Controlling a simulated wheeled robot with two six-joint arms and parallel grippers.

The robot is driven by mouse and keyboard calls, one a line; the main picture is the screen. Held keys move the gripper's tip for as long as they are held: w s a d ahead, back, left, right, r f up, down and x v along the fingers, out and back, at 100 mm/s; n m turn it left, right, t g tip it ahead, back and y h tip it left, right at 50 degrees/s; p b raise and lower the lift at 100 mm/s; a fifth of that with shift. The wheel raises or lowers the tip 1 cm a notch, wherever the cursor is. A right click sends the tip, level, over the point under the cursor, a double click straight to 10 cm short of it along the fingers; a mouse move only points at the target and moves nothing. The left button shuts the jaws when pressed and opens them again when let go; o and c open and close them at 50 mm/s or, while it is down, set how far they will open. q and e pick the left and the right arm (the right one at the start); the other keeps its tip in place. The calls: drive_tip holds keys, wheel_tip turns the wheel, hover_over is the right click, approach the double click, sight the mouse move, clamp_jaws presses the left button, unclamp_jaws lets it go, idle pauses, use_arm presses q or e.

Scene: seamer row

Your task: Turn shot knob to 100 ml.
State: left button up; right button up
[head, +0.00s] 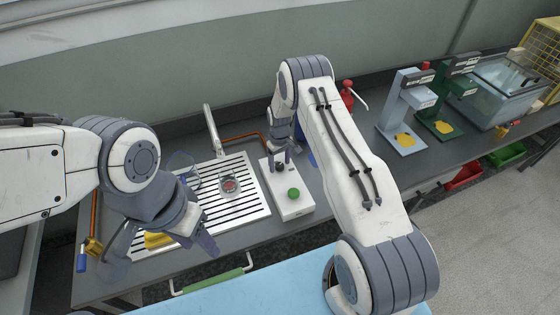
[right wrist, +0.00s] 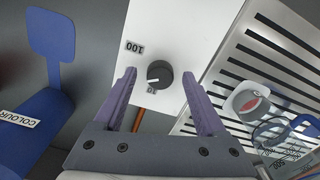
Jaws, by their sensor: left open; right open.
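The shot knob (right wrist: 159,73) is a round black dial on a white box (head: 291,201), which also has a green button (head: 293,193). In the right wrist view a "100" label (right wrist: 135,47) sits beyond the knob, upper left, and a small label (right wrist: 152,89) sits on its near side. A light mark on the knob appears to face the near label. My right gripper (right wrist: 159,75) is open, with one finger on each side of the knob and gaps visible. My left gripper (head: 168,250) is open above the slatted tray's left part.
The slatted tray (head: 253,199) holds a clear cup (head: 229,184) with red contents. A yellow piece (head: 157,239) shows by my left gripper. Stands and a clear tank (head: 495,95) are further right.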

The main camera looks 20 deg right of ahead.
clamp_jaws()
drive_tip(key=m+b, duration=0.3)
drive_tip(key=shift+f, duration=0.25)
drive_tip(key=m+b, duration=0.2)
drive_tip(key=shift+m+b, duration=0.35)
drive_tip(key=shift+m, duration=0.05)
drive_tip(key=m+b, duration=0.2)
drive_tip(key=m, duration=0.1)
drive_tip(key=shift+r, duration=0.15)
drive_tip(key=shift+r+m+b, duration=0.1)
drive_tip(key=shift+m+b, duration=0.6)
drive_tip(key=shift+m, duration=0.9)
